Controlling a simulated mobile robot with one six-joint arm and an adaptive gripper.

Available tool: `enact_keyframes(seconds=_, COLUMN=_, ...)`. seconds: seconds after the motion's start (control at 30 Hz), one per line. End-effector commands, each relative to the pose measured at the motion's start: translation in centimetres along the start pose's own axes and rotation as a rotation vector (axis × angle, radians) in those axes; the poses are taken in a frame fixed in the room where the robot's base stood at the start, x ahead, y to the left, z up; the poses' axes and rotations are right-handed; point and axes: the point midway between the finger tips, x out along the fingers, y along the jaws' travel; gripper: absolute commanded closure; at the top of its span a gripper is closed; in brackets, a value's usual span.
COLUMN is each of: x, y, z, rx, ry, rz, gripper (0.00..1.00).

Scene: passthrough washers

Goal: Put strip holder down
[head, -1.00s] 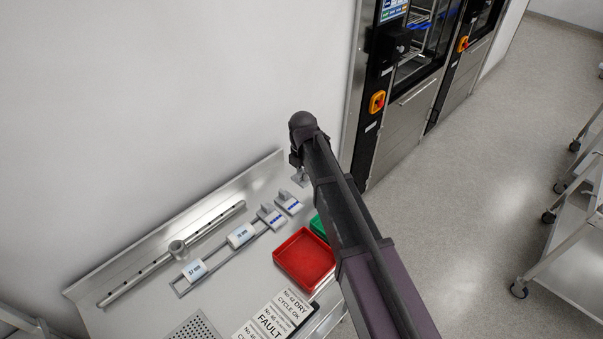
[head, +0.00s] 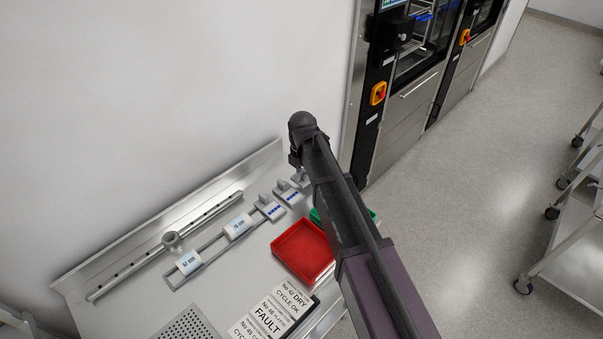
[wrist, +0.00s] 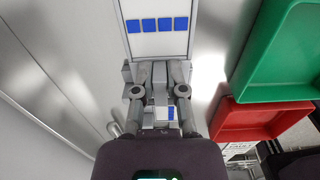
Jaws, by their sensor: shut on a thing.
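My gripper (wrist: 157,80) is shut on a strip holder (wrist: 160,40), a grey piece with a white face and a row of blue squares. In the head view the held holder (head: 300,179) shows only in part below my gripper (head: 298,166), at the right end of the steel bench (head: 130,285). I cannot tell whether it touches the bench. Two similar holders, a nearer one (head: 269,207) and a farther one (head: 288,193), stand on the bench just left of it. Part of another holder (wrist: 166,113) shows between my fingers.
A red tray (head: 302,250) and a green tray (wrist: 275,50) lie to the right, the green one mostly behind my arm in the head view. A metal rail (head: 140,260), a frame with labelled blocks (head: 188,262) and sign cards (head: 275,315) lie on the bench. The wall is behind.

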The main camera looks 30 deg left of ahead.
Motion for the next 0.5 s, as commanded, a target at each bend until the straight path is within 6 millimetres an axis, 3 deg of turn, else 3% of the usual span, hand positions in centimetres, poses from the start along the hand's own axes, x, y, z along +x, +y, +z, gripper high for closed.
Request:
enact_keyframes(seconds=0.2, x=1.6, y=0.0, z=0.0, rx=0.0, ry=0.0, rz=0.0, gripper=1.0)
enact_keyframes(seconds=0.5, x=1.9, y=0.0, z=-0.1, rx=-0.001, ry=0.0, rz=0.0, gripper=1.0)
